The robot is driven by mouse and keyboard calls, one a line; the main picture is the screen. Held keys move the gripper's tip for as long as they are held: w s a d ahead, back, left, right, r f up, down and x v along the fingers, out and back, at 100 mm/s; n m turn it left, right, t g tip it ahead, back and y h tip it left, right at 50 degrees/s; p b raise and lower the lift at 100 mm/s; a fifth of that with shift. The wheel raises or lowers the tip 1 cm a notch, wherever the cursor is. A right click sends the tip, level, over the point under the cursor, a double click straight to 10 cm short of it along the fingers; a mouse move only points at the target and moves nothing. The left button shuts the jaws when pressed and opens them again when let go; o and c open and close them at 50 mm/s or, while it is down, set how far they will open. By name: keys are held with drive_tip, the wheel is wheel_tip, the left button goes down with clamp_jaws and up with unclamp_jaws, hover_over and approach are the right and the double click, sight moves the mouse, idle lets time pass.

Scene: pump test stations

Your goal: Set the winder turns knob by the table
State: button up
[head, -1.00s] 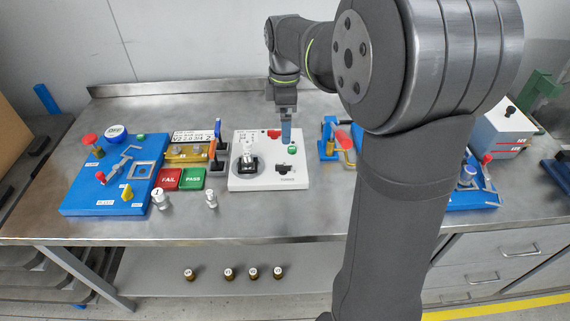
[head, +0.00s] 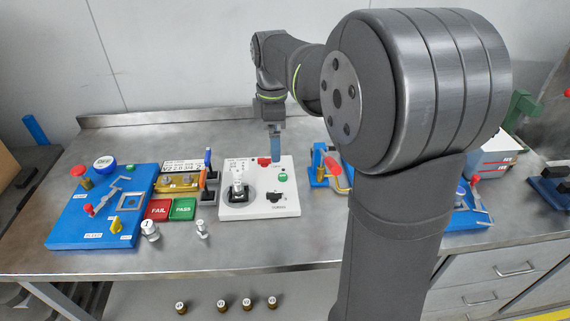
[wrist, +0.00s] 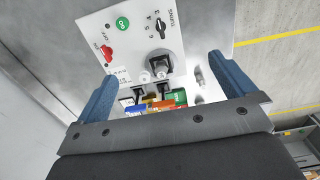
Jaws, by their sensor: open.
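The winder is a white box (head: 235,207) in the middle of the table. Its small black turns knob (wrist: 160,28) has the digits 3 to 6 beside it in the wrist view; I cannot tell surely where it points. The knob also shows at the box's front right in the head view (head: 275,197). My gripper (head: 275,155) is open and empty above the back of the box, apart from the knob. In the wrist view its blue fingers (wrist: 162,69) are spread wide. A printed card (head: 184,165) stands left of the box; its lines are mostly too small to read.
The box also carries a green button (head: 283,177), a red switch (head: 264,161) and a black-and-white fixture (head: 238,190). Red FAIL (head: 158,210) and green PASS (head: 182,209) pads lie left. A blue station (head: 75,222) stands further left, a red-handled tool (head: 333,172) right.

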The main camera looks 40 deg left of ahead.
sight(275, 193)
idle(0.8)
drive_tip(key=c, duration=0.6)
drive_tip(key=m, duration=0.3)
drive_tip(key=shift+w+d+f, duration=0.25)
drive_tip(key=shift+d, duration=0.05)
drive_tip(key=c, duration=0.8)
drive_tip(key=m, duration=0.2)
drive_tip(key=shift+w+d+f+m+g, duration=0.15)
drive_tip(key=shift+m+g, duration=0.15)
drive_tip(key=shift+g, duration=0.1)
drive_tip(key=shift+c, duration=0.5)
drive_tip(key=w+d+f+m+g+y, duration=0.1)
drive_tip(key=w+d+m+y, duration=0.1)
drive_tip(key=m, duration=1.3)
drive_tip(key=w+d+f+m+g+y, duration=0.1)
drive_tip(key=w+d+f+m, duration=0.1)
drive_tip(key=m, duration=1.3)
drive_tip(key=x, duration=1.7)
drive_tip(key=shift+s+a+r, duration=0.1)
drive_tip(key=shift+s+a, duration=0.15)
drive_tip(key=shift+s, duration=0.15)
drive_tip(key=shift+c, duration=0.4)
